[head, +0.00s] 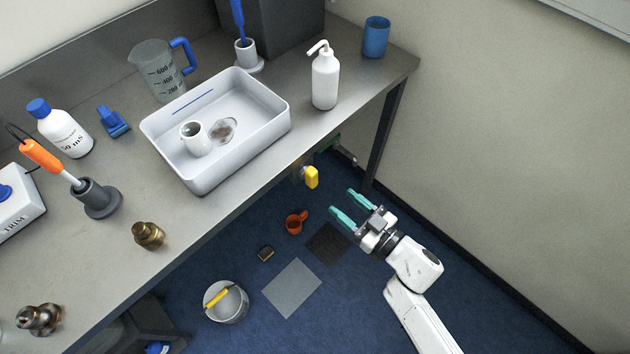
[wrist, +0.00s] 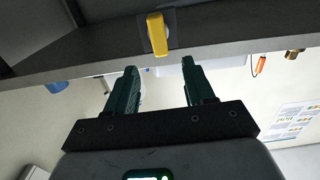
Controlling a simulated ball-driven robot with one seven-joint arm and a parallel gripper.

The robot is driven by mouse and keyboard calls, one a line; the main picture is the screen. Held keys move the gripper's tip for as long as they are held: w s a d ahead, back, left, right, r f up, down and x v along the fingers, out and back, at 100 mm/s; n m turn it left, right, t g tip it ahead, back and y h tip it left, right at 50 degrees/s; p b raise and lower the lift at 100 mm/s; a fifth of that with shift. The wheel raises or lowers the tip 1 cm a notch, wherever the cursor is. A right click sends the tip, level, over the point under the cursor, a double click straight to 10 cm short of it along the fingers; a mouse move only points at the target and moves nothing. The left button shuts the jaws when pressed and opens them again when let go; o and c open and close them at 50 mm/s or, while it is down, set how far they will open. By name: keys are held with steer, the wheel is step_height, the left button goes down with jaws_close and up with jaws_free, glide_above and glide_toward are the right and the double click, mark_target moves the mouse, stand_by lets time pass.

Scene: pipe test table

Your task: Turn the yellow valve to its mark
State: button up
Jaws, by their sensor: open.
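The yellow valve handle (head: 312,177) shows below the front edge of the table in the head view, beside some dark pipe parts. In the wrist view the yellow valve (wrist: 157,34) is ahead of the fingers, on a dark plate, near the middle of the picture. My gripper (head: 346,208) is open and empty, to the lower right of the valve in the head view and apart from it. Its two green fingers (wrist: 163,87) also show in the wrist view, with the valve between their lines and beyond the tips. I cannot make out the mark.
The table (head: 195,232) holds a white tray (head: 222,167), a white bottle (head: 325,80) and a blue cup (head: 376,38). A bucket (head: 230,308), a red mug (head: 296,222) and a grey mat (head: 292,288) are on the blue floor. A table leg (head: 384,140) stands right of the valve.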

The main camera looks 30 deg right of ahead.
mark_target(316, 179)
steer(key=x, duration=1)
steer(key=shift+w+p, duration=0.15)
steer(key=shift+p, duration=0.15)
steer(key=shift+c, duration=0.5)
jaws_close()
